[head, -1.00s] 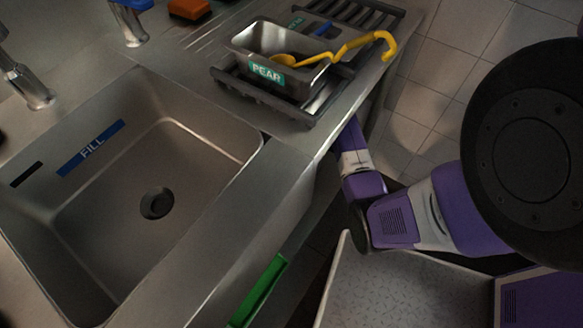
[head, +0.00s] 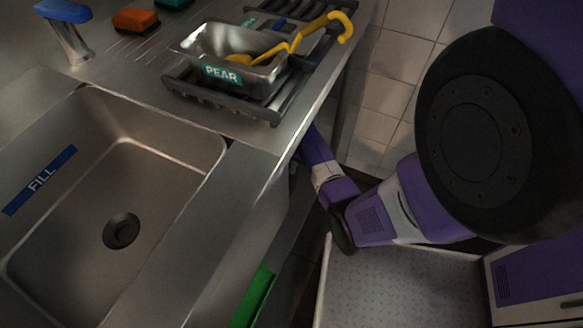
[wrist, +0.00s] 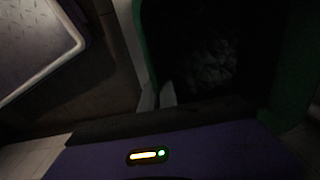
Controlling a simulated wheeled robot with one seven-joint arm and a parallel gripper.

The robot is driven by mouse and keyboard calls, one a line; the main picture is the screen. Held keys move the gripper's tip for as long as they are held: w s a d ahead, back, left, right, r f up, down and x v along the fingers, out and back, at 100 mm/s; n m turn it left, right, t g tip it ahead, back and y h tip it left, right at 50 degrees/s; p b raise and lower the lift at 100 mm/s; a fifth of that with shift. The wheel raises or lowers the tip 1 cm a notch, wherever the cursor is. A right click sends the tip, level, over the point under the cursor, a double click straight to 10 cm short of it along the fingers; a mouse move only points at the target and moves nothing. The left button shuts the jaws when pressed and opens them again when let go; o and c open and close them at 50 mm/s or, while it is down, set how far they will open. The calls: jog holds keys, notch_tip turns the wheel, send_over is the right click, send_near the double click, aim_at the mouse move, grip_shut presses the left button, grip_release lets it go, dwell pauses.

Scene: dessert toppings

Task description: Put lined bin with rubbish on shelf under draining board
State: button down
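The green bin (head: 252,298) shows in the head view only as a strip of rim beside the sink's front edge; the counter hides the rest. In the dark wrist view, the bin's green wall (wrist: 290,75) surrounds a black liner with crumpled, dim contents (wrist: 208,62). My gripper (wrist: 157,96) has its two fingertips close together, one on each side of the bin's near rim, and looks shut on it. The gripper is hidden in the head view. The draining board (head: 135,62) is at the upper left. The shelf under it is not clearly visible.
A steel tub labelled PEAR (head: 222,74), with a yellow utensil (head: 340,22), stands on a dark rack (head: 262,110). The sink (head: 70,205) fills the left. My arm reaches low beside the counter front.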

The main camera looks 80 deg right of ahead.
jog(key=c, duration=1.6)
grip_release()
jog(key=shift+f, duration=0.1)
jog(key=shift+c, duration=0.2)
notch_tip(320, 180, up, 12)
jog(key=p, duration=0.4)
jog(key=shift+s, duration=0.3)
jog(key=shift+a, duration=0.1)
